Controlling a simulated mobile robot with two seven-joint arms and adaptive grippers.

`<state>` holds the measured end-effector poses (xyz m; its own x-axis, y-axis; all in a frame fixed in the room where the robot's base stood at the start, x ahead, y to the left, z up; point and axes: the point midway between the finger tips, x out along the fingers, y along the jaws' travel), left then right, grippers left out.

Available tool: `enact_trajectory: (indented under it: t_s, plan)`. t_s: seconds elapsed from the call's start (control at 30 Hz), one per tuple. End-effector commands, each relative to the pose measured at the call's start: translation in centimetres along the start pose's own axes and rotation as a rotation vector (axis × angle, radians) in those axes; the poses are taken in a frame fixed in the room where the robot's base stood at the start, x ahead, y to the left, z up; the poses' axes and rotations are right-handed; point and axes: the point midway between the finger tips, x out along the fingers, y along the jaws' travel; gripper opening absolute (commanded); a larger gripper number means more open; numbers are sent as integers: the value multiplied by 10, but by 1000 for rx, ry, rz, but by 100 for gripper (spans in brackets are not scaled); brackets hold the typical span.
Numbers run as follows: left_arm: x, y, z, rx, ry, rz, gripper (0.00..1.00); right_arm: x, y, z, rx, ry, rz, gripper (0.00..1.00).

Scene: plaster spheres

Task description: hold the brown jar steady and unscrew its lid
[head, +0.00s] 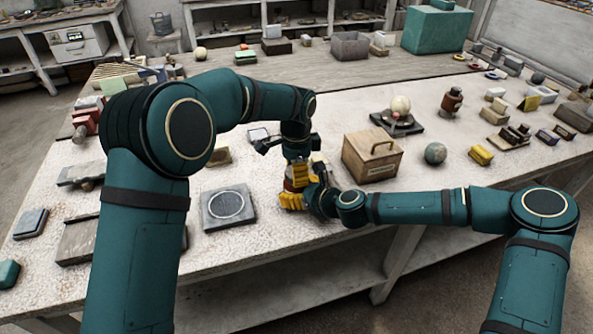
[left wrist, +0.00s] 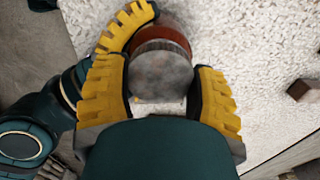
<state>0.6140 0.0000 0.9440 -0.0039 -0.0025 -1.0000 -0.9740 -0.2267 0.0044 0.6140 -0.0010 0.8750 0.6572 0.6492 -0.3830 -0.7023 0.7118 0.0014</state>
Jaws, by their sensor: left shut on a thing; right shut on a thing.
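The brown jar (left wrist: 172,34) stands on the pale table, its reddish-brown body showing past its round grey lid (left wrist: 162,76) in the left wrist view. My left gripper (head: 298,172) comes down from above and is shut on the lid, one yellow finger on each side. My right gripper (head: 293,196) reaches in low from the right and is shut on the jar body. One of its yellow fingers curves around the jar in the left wrist view. In the head view the grippers hide most of the jar.
A wooden box with a handle (head: 372,158) stands close to the right of the jar. A grey slab with a ring (head: 228,207) lies to the left. A second brown jar (head: 452,100) stands farther right. The table's front edge is near.

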Motion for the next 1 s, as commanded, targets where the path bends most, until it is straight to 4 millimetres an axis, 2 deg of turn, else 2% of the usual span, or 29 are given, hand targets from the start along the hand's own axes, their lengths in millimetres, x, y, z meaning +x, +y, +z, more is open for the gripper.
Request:
enact_trajectory:
  t_s: [0.03,0.07,0.1,0.47,0.8,1.0]
  plan:
    - [0,0,0,1,0,0,16,0,0,1,-1,-2,0,0]
    - [0,0,0,1,0,0,72,0,0,1,-1,-2,0,0]
    - [0,0,0,1,0,0,86,0,0,1,-1,-2,0,0]
    - [-3,0,0,2,1,-1,88,0,0,1,-1,-2,1,0]
    - [-41,0,0,2,1,-1,88,0,0,1,-1,-2,0,0]
    - [-47,0,0,24,1,-1,91,0,0,1,-1,-2,0,0]
